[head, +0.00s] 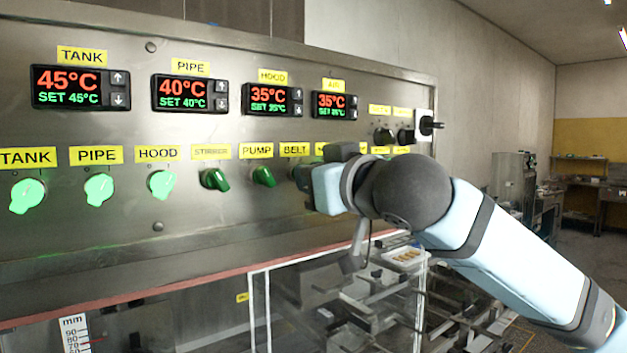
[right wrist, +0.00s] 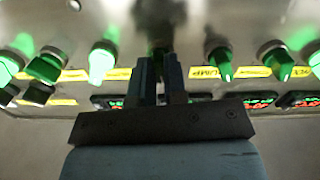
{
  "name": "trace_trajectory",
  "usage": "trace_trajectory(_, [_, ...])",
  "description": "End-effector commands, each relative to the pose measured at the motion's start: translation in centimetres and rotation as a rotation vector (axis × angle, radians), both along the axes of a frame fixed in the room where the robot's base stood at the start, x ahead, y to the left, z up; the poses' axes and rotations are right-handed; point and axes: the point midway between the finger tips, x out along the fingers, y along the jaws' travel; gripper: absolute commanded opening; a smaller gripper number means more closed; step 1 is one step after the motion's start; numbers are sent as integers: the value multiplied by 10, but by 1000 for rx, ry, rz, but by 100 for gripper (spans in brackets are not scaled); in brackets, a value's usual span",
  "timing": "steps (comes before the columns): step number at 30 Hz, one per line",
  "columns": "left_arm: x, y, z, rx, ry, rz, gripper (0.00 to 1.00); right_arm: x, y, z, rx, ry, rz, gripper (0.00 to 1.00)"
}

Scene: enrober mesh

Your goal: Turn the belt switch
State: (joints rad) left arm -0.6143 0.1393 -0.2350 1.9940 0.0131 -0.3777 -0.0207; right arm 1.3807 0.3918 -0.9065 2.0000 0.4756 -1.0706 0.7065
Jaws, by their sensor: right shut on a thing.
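The belt switch (right wrist: 159,52) is on the steel control panel, under the yellow BELT label (head: 294,149) in the head view. My right gripper (right wrist: 160,70) is shut on it, with one finger on each side of the knob. In the head view my right gripper (head: 306,178) reaches the panel from the right and hides most of the switch. How far the knob is turned cannot be seen. My left gripper is in neither view.
The green pump switch (head: 263,176) and stirrer switch (head: 215,179) sit close left of the gripper. Lit TANK (head: 27,195), PIPE (head: 99,188) and HOOD (head: 161,184) knobs are further left. A black-handled switch (head: 428,125) is at the panel's right end. A clear-walled machine (head: 258,310) lies below.

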Motion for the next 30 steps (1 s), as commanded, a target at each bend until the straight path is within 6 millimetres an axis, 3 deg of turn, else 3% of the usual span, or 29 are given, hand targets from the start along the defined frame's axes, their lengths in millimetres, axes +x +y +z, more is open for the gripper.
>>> trace_trajectory(15, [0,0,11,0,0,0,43,-1,1,2,378,275,1,0])
trace_trajectory(30, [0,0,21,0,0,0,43,-1,1,2,551,399,-1,0])
